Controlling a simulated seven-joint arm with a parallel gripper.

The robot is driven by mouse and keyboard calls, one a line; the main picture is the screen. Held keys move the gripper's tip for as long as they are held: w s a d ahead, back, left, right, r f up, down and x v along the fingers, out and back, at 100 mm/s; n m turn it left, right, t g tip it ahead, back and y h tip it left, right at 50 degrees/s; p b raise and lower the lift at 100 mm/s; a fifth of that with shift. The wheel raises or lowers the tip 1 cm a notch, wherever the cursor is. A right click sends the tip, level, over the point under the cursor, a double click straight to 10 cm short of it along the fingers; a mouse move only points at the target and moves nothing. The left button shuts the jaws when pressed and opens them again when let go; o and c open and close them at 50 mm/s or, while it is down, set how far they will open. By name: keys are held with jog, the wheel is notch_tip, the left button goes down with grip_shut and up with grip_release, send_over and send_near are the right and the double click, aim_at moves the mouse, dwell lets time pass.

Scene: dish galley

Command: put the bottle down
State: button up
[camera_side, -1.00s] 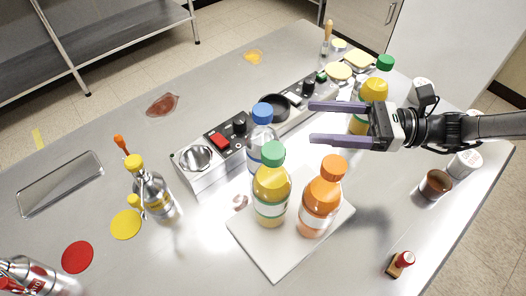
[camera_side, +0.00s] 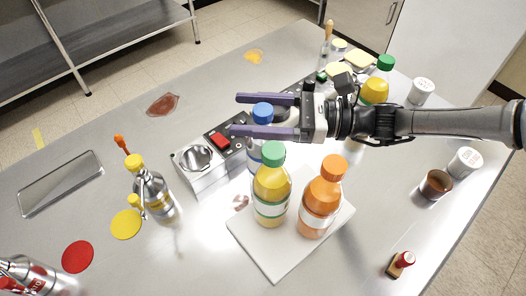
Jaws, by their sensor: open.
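My gripper (camera_side: 236,114) is open, with its two purple fingers pointing left above the middle of the counter. In the side view, the blue cap of a clear bottle (camera_side: 262,114) shows between the fingers; one finger crosses the bottle's neck, and I cannot tell whether they touch. The rest of that bottle is partly hidden by the green-capped yellow bottle (camera_side: 271,190). That yellow bottle and an orange bottle (camera_side: 320,200) stand upright on a white board (camera_side: 275,262). Another yellow bottle with a green cap (camera_side: 376,88) stands behind my arm.
A steel unit with a bowl (camera_side: 198,157) and a red switch lies under my gripper. A yellow-capped bottle (camera_side: 150,190) and a steel tray (camera_side: 60,183) are at left.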

jog(key=shift+a, duration=0.6)
grip_shut()
dwell(0.9)
jog(key=shift+r, duration=0.15)
